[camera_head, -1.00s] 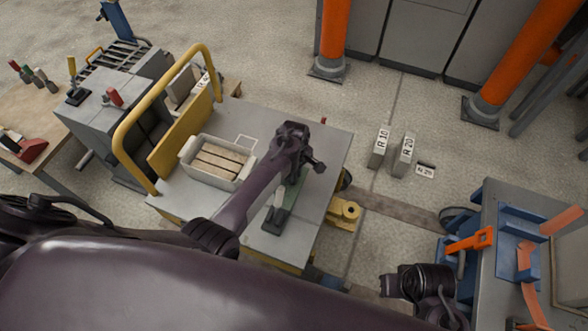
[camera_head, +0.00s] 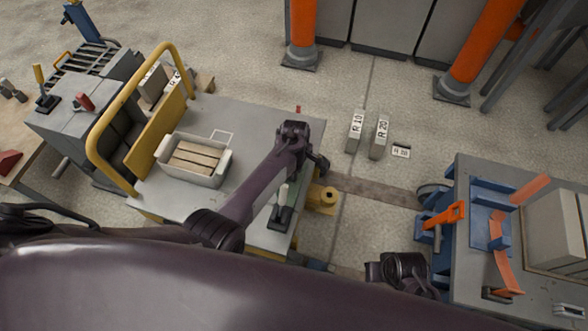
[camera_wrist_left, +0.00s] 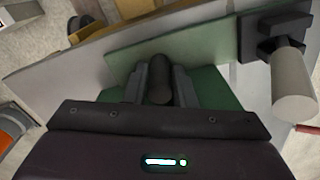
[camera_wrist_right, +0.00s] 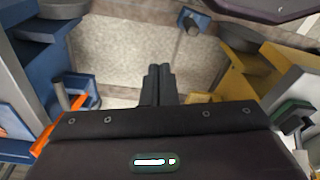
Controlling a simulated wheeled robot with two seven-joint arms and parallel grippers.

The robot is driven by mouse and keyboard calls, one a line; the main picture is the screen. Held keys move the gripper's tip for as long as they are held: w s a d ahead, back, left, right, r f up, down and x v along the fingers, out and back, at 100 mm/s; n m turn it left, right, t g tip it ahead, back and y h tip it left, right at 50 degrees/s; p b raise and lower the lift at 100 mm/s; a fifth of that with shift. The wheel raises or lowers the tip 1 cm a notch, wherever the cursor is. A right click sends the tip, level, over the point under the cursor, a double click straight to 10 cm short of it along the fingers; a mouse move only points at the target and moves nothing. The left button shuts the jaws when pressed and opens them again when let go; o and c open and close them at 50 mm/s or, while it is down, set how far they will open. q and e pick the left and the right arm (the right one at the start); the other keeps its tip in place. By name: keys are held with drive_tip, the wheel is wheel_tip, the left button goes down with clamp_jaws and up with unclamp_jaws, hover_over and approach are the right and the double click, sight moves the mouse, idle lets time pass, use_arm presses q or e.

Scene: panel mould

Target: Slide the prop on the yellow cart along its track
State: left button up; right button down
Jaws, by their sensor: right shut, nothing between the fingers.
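The yellow cart (camera_head: 165,135) stands left of centre with a grey top. On its right side is a dark base with a pale upright cylinder (camera_head: 283,194), close to the cart's right edge. The left wrist view shows this pale cylinder (camera_wrist_left: 293,88) at the right, on a dark block, beside a green plate (camera_wrist_left: 215,88). My left gripper (camera_wrist_left: 160,82) is over the green plate, its fingers either side of a dark rounded post; whether they press on it is unclear. My right gripper (camera_wrist_right: 160,72) is shut and empty, over the floor right of the cart.
A pale crate with wooden bars (camera_head: 218,176) sits on the cart. The blocks R 10 (camera_head: 355,131) and R 20 (camera_head: 379,138) stand on the floor behind. A grey table with blue and orange fittings (camera_head: 468,184) is at right. Orange posts (camera_head: 473,55) rise at the back.

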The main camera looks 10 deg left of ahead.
use_arm(q)
drive_tip(key=o, duration=0.3)
drive_tip(key=shift+r, duration=0.25)
wheel_tip(320, 180, up, 6)
drive_tip(key=p, duration=0.2)
drive_tip(key=shift+r+p, duration=0.1)
drive_tip(key=shift+p, duration=0.3)
drive_tip(key=shift+r, duration=0.55)
use_arm(e)
wheel_tip(320, 180, down, 8)
drive_tip(key=s+d, duration=0.2)
drive_tip(key=shift+s+f, duration=0.2)
